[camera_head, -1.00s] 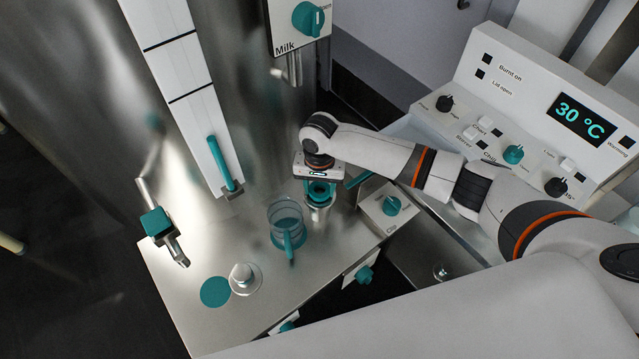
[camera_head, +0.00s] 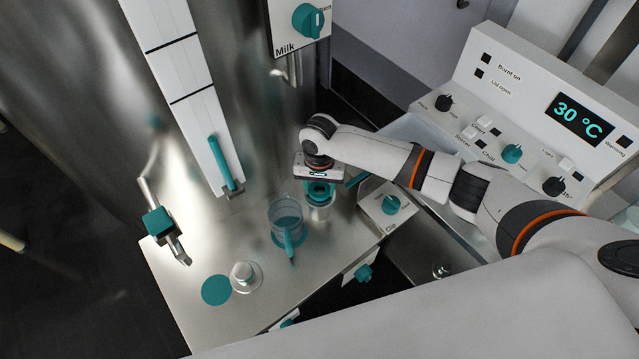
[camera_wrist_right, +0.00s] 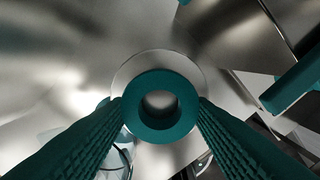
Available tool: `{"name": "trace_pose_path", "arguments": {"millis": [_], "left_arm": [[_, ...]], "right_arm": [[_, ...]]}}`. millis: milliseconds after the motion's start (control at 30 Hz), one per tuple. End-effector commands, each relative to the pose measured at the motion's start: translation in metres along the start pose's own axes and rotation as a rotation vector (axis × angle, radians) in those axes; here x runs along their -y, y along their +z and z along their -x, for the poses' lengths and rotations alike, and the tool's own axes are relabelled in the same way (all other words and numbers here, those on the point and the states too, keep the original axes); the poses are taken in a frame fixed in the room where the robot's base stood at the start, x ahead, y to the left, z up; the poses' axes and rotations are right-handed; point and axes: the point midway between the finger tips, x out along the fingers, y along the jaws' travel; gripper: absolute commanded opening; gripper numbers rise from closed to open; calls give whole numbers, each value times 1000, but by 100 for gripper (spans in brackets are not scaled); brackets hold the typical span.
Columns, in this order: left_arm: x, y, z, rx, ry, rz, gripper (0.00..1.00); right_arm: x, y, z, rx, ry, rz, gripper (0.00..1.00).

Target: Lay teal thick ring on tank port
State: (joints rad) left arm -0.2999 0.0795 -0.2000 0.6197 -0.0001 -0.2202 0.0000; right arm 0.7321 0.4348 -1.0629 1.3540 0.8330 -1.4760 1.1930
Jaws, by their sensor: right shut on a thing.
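The teal thick ring (camera_wrist_right: 160,106) sits between the fingertips of my right gripper (camera_wrist_right: 161,112) in the right wrist view, its hole facing the camera. A pale round rim, the tank port (camera_wrist_right: 190,66), shows around and behind it, roughly centred on it. The gripper is shut on the ring. I cannot tell whether the ring touches the port. My left gripper is not in view.
A clear jug (camera_head: 286,217) with a teal handle stands just left of the port. A box with a teal knob (camera_head: 391,204) is close on the right.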

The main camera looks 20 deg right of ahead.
Motion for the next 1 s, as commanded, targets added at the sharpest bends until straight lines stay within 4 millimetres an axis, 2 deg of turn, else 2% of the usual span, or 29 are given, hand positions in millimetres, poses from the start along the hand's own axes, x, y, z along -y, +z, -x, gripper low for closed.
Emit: {"name": "trace_pose_path", "arguments": {"millis": [1000], "left_arm": [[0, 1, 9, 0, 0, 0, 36]], "right_arm": [[0, 0, -2, 0, 0, -1, 26]]}}
